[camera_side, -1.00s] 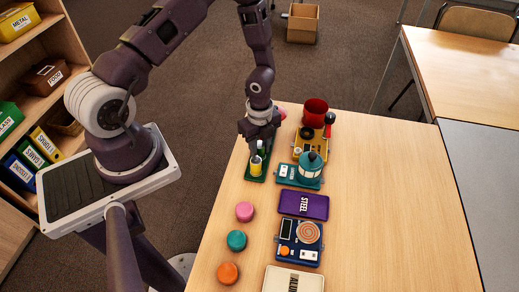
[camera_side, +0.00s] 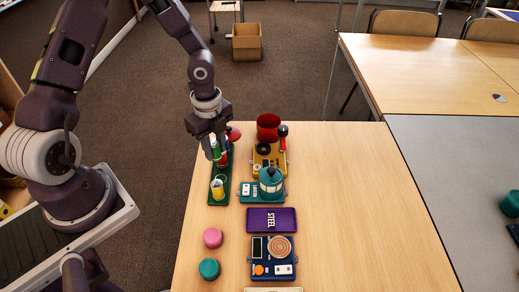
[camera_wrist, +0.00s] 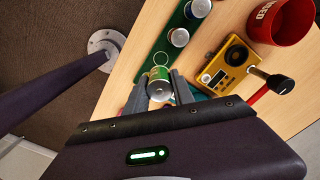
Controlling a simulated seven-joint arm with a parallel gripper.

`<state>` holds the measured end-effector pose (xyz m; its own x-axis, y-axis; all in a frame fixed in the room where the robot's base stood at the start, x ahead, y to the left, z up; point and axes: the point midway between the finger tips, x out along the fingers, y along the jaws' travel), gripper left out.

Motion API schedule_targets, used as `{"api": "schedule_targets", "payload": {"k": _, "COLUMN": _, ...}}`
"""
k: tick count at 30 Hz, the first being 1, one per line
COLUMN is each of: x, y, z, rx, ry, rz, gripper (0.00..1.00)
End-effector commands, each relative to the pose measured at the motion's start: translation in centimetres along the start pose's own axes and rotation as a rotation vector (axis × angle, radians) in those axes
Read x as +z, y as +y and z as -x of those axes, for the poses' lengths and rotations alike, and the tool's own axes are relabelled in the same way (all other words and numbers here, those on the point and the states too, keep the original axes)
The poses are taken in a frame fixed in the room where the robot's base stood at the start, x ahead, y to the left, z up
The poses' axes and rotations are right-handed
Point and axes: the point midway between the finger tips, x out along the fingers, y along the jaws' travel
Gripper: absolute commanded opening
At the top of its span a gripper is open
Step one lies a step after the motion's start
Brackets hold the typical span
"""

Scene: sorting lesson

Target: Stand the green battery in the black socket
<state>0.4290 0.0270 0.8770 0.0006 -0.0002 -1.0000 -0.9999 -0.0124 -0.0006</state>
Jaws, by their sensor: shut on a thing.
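My gripper (camera_side: 213,150) is shut on the green battery (camera_side: 215,148), above the green rack (camera_side: 216,200) at the table's left edge. In the wrist view the green battery (camera_wrist: 158,74) lies between the fingertips, its silver end towards the camera. A yellow battery (camera_side: 218,188) stands at the rack's near end and a red one (camera_side: 224,159) shows behind the held one. The yellow device (camera_side: 276,158) has a black round part (camera_side: 264,149), also seen in the wrist view (camera_wrist: 237,56); I cannot tell whether this is the black socket.
A red cup (camera_side: 268,127) and a black-knobbed lever (camera_side: 283,131) stand by the yellow device. A teal device (camera_side: 252,192), a purple STEEL plate (camera_side: 272,220) and a blue device (camera_side: 258,270) line up nearer. Pink (camera_side: 213,237) and teal (camera_side: 208,268) pucks lie left. The table's right side is clear.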

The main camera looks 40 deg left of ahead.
Motion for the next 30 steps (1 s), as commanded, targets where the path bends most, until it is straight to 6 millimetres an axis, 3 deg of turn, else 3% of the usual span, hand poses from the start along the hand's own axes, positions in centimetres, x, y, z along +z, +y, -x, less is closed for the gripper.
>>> {"api": "schedule_targets", "payload": {"k": 18, "x": 0.0, "y": -0.6, "z": -0.1, "rx": -0.003, "ry": -0.003, "rz": 0.01, "gripper": 0.0}}
{"api": "schedule_targets", "payload": {"k": 20, "x": 0.1, "y": -1.7, "z": -0.2, "rx": -0.007, "ry": -0.01, "rz": 0.032, "gripper": 0.0}}
{"api": "schedule_targets", "payload": {"k": 30, "x": -1.2, "y": -13.8, "z": -0.9, "rx": -0.012, "ry": -0.025, "rz": 0.313, "gripper": 0.0}}
